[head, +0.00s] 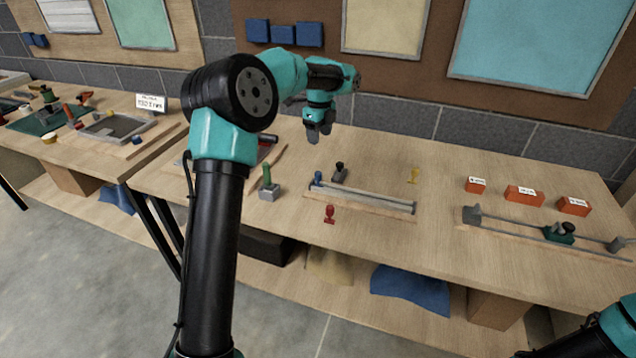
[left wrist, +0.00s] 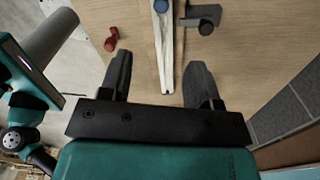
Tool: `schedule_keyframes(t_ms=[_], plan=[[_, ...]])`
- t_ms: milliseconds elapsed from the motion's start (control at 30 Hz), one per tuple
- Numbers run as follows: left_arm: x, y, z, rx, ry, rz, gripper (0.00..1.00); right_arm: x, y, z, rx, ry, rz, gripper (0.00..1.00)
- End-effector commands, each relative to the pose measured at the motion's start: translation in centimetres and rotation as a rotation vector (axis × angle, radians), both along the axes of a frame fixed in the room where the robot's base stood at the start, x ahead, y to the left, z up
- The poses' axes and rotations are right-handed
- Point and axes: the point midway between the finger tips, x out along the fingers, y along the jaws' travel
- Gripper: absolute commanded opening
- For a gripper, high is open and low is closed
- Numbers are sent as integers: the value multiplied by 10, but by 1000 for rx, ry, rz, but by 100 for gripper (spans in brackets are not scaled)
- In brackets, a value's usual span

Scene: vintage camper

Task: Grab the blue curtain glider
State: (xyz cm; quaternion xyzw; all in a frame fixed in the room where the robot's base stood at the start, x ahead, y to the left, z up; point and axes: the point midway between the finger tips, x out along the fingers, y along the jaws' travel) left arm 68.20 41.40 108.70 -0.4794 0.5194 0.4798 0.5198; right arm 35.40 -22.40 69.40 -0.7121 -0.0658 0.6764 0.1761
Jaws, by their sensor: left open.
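The blue curtain glider (head: 318,177) sits at the left end of a thin rail on a wooden base (head: 370,207). Its round blue top (left wrist: 160,6) shows at the top edge of the left wrist view. My left gripper (head: 319,135) points down above the table, behind and above the glider and apart from it. In the left wrist view its two fingers (left wrist: 158,88) are spread and hold nothing; the end of the rail base shows between and beyond them. Only a teal and black part of my right arm shows at the lower right of the head view.
A black glider (head: 340,172) stands close behind the blue one. A green-handled piece in a grey block (head: 268,190) is to the left. Orange boxes (head: 523,195) and a second rail stand right.

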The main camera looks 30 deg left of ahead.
Motion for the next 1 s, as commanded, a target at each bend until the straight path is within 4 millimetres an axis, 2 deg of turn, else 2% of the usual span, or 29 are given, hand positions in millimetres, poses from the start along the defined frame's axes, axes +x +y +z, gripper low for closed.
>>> schedule_keyframes(t_ms=[167, 700, 833, 1000], plan=[[0, 0, -19, -1, 4, 0, 57, 0, 0, 0, 0, 0, 0, 43], [0, 0, -109, -1, 3, 0, 57, 0, 0, 0, 0, 0, 0, 43], [0, 0, -119, -1, 0, 1, 57, 0, 0, 0, 0, 0, 0, 43], [0, 0, -121, -1, 0, 1, 57, 0, 0, 0, 0, 0, 0, 43]])
